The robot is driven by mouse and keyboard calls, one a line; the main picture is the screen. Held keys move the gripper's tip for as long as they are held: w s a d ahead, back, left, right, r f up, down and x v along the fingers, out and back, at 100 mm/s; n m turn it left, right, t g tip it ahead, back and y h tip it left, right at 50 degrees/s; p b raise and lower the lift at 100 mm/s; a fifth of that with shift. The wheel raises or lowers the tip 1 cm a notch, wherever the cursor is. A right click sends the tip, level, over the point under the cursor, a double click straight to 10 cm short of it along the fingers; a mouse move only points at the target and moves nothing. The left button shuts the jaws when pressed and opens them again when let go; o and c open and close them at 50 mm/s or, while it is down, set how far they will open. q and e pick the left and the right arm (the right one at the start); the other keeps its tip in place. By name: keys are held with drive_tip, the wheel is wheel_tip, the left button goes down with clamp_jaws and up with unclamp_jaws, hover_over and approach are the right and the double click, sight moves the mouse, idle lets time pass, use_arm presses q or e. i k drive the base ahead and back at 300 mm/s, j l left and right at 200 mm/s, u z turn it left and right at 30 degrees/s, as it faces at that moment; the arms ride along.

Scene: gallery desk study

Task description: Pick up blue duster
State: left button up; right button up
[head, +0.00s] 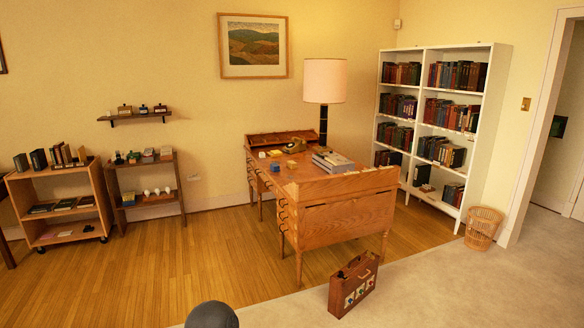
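I cannot make out a blue duster for certain. A small blue item (275,167) lies on the wooden desk (335,190) at its left part, but it is too small to tell what it is. Another bluish object (128,200) sits on the lower shelf of the small dark shelf unit at the left, also too small to identify. Neither of my grippers is in view.
A brown case (353,285) stands on the floor before the desk. A wicker basket (484,228) stands by the white bookcase (470,170). A wheeled book cart (65,235) is at the left. The wood floor (170,270) left of the desk is clear.

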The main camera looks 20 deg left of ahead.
sight(275, 167)
drive_tip(key=i+j+u, duration=0.15)
drive_tip(key=u, duration=0.25)
drive_tip(key=i+j+u, duration=0.1)
drive_tip(key=u, duration=0.35)
drive_tip(key=i+u, duration=0.2)
drive_tip(key=u, duration=0.2)
drive_tip(key=i, duration=6.4)
drive_tip(key=i+j+z, duration=0.1)
drive_tip(key=i, duration=0.55)
drive_tip(key=i+j, duration=0.15)
drive_tip(key=i, duration=0.45)
drive_tip(key=z, duration=0.5)
drive_tip(key=i+z, duration=0.1)
drive_tip(key=z, duration=0.35)
drive_tip(key=j+z, duration=0.1)
drive_tip(key=z, duration=0.4)
drive_tip(key=i+j+z, duration=0.1)
drive_tip(key=z, duration=0.4)
